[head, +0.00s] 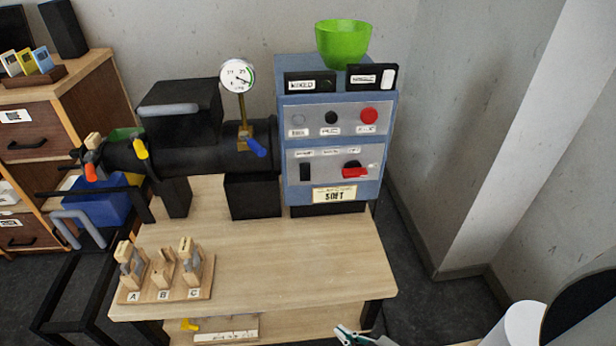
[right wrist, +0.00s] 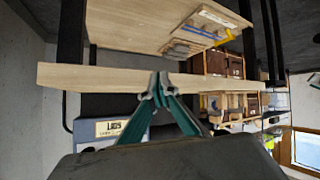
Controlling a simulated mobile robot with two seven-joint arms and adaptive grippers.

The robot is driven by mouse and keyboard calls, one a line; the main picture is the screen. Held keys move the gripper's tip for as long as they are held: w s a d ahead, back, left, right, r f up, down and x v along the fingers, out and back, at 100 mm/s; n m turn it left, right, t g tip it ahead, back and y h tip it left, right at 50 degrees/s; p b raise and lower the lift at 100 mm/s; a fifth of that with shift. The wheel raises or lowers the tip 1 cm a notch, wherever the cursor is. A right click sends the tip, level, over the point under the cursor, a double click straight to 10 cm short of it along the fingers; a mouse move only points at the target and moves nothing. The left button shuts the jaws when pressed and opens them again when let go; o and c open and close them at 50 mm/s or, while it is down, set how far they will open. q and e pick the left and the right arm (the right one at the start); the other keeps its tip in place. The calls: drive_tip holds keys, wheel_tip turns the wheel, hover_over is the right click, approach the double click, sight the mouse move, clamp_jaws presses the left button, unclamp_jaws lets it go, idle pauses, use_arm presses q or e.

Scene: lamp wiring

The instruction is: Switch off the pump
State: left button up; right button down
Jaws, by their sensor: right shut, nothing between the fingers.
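A blue control box (head: 290,160) stands at the back right of the wooden table, beside a black cylindrical machine (head: 190,145). The upper panel has a grey button (head: 298,119), a black button (head: 331,117) and a red button (head: 369,115). The lower panel has a black switch (head: 305,172) and a red-and-black knob (head: 355,170). Their small labels are too blurred to read, so I cannot tell which one belongs to the pump. My right gripper (head: 346,335) is shut and empty, low near the table's front right; it also shows in the right wrist view (right wrist: 160,82). My left gripper is out of view.
A green bowl (head: 343,42) and dark label plates are on top of the box. A round gauge (head: 237,76) rises from the machine. A wooden holder (head: 165,292) marked A, B, C sits at the table's front left. The tabletop before the box is clear.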

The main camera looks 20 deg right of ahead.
drive_tip(key=w+d+r+n+t+y+p, duration=0.1)
drive_tip(key=w+d+r+n+y+p, duration=0.1)
drive_tip(key=w+r+n, duration=0.7)
drive_tip(key=w+d+r+n+t+y+p, duration=0.2)
drive_tip(key=w+r+n, duration=0.7)
drive_tip(key=r, duration=0.6)
drive_tip(key=w+d+y+p, duration=0.1)
drive_tip(key=d+y, duration=0.1)
drive_tip(key=d, duration=0.1)
drive_tip(key=shift+d+r, duration=0.35)
drive_tip(key=shift+d, duration=0.05)
drive_tip(key=shift+w, duration=0.1)
drive_tip(key=p, duration=0.2)
approach(301, 178)
drive_tip(key=a, duration=0.4)
drive_tip(key=shift+w+d+f+b, duration=0.15)
drive_tip(key=shift+w, duration=0.65)
drive_tip(key=shift+w+d+f+b, duration=0.15)
drive_tip(key=shift+w+d+b, duration=0.05)
drive_tip(key=shift+w, duration=0.6)
drive_tip(key=shift+w+d+f+b, duration=0.15)
drive_tip(key=shift+w+f, duration=0.05)
drive_tip(key=shift+w, duration=0.6)
